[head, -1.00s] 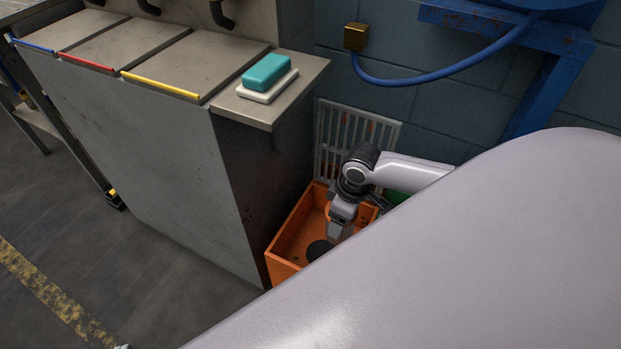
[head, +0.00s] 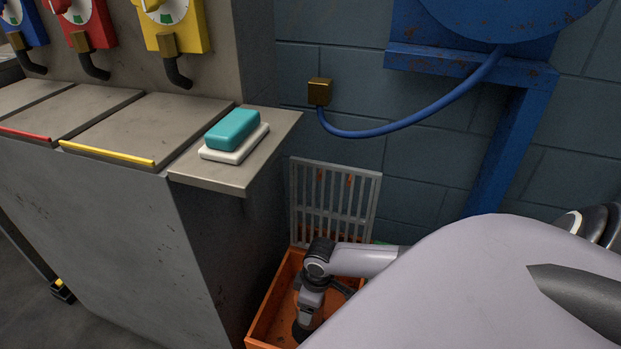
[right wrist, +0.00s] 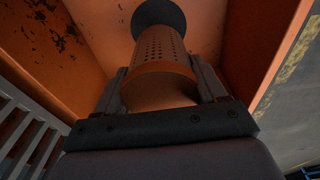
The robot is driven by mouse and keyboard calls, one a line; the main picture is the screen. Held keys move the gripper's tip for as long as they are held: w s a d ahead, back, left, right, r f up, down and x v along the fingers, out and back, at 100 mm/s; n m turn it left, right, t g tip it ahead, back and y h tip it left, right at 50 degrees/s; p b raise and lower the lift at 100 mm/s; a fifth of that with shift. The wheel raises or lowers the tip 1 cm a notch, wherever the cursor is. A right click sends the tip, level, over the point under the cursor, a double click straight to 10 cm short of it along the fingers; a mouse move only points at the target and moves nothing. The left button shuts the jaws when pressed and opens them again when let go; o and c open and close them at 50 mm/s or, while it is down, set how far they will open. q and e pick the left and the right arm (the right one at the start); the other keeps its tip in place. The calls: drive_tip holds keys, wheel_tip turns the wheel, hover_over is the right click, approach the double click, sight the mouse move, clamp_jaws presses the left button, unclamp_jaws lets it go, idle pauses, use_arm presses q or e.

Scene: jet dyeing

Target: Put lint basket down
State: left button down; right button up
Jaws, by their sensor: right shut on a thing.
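The lint basket (right wrist: 160,55) is a perforated orange-brown cylinder with a dark round end, seen in the right wrist view. My right gripper (right wrist: 161,88) has one finger on each side of it and is shut on it. In the head view my right gripper (head: 305,318) reaches down inside an orange bin (head: 262,318), and the basket is mostly hidden behind it. Orange bin walls surround the basket in the right wrist view. I cannot tell whether the basket touches the bin floor. My left gripper is not in view.
A grey metal cabinet (head: 120,215) stands left of the bin. Its side shelf (head: 215,178) holds a teal block (head: 232,129) on a white dish. A slatted grate (head: 335,198) stands behind the bin against the wall. A blue frame (head: 500,140) stands at right.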

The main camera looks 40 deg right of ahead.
wheel_tip(320, 180, down, 2)
drive_tip(key=shift+f+b, duration=0.15)
drive_tip(key=shift+b, duration=0.2)
wheel_tip(320, 180, down, 4)
drive_tip(key=shift+r+b, duration=0.2)
drive_tip(key=shift+b, duration=0.85)
drive_tip(key=shift+f, duration=0.1)
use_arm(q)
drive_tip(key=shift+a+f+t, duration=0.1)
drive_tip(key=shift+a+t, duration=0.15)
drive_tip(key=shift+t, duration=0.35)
use_arm(e)
drive_tip(key=shift+f, duration=0.1)
drive_tip(key=o, duration=1.1)
